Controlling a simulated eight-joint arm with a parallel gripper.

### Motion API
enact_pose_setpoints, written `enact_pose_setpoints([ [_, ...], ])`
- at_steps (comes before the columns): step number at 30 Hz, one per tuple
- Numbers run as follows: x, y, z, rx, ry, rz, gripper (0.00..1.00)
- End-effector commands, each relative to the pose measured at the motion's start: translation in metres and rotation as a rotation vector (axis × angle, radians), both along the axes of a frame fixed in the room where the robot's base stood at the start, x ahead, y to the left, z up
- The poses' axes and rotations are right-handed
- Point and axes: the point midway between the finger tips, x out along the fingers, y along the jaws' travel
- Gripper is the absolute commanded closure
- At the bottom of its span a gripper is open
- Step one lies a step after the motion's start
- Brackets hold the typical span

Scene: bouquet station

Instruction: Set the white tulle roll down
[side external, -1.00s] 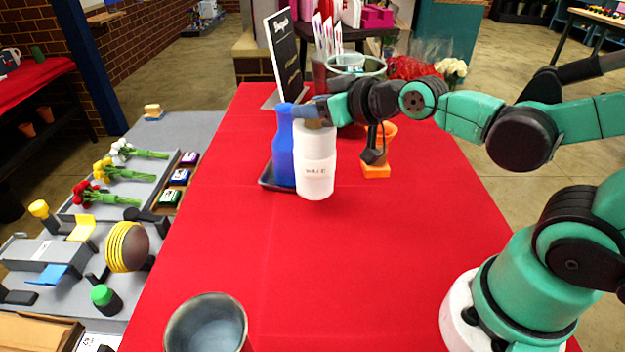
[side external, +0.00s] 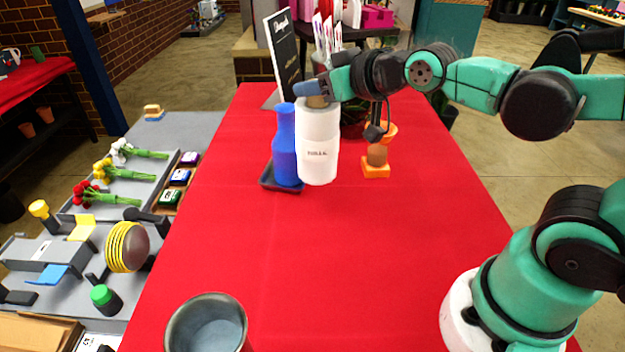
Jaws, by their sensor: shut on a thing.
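The white tulle roll (side external: 318,150) is an upright white cylinder with small dark lettering, in the middle of the side external view. My gripper (side external: 318,94) is shut on its top end, around a brownish core. The roll stands close to the right of a blue bottle (side external: 285,150), overlapping its edge in the view. I cannot tell whether the roll's lower end touches the red table (side external: 300,245) or hangs just above it. Most of the gripper's fingers are hidden at the roll's top.
The blue bottle is on a dark tray (side external: 268,184). An orange stand (side external: 376,171) with a brown cylinder is to the roll's right. A black sign (side external: 284,55) stands behind. A grey pot (side external: 207,325) is at the front. The red table between is clear.

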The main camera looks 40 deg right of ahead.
Motion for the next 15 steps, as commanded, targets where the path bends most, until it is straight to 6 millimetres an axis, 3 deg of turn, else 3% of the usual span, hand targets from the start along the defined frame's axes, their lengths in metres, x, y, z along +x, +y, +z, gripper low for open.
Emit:
enact_pose_setpoints([
  [10, 0.000, 0.000, 0.050, 0.000, -0.001, 0.000, 1.00],
  [15, -0.005, -0.025, 0.034, 0.002, -0.001, -0.035, 1.00],
])
